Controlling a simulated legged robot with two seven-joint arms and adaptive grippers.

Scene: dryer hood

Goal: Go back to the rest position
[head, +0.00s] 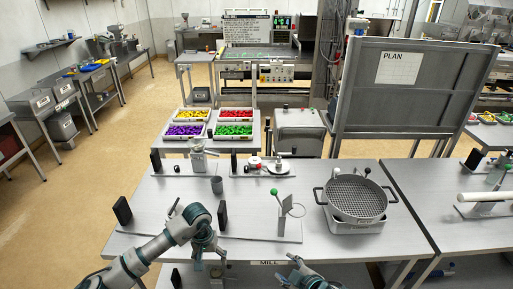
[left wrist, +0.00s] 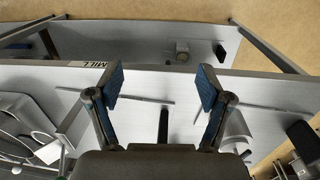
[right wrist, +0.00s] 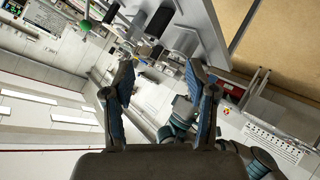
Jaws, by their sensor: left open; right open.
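My left gripper (left wrist: 158,88) is open and empty in the left wrist view, its two blue-padded fingers wide apart above the grey table. In the head view only part of the right arm (head: 305,277) shows at the bottom edge, in front of the table.
On the table stand a round sieve pan (head: 356,198), a green-knobbed lever (head: 274,192), a small grey cup (head: 217,185) and black upright plates (head: 122,210). Trays of coloured pieces (head: 233,129) stand behind. A large board (head: 410,85) rises at the back right. Open floor lies left.

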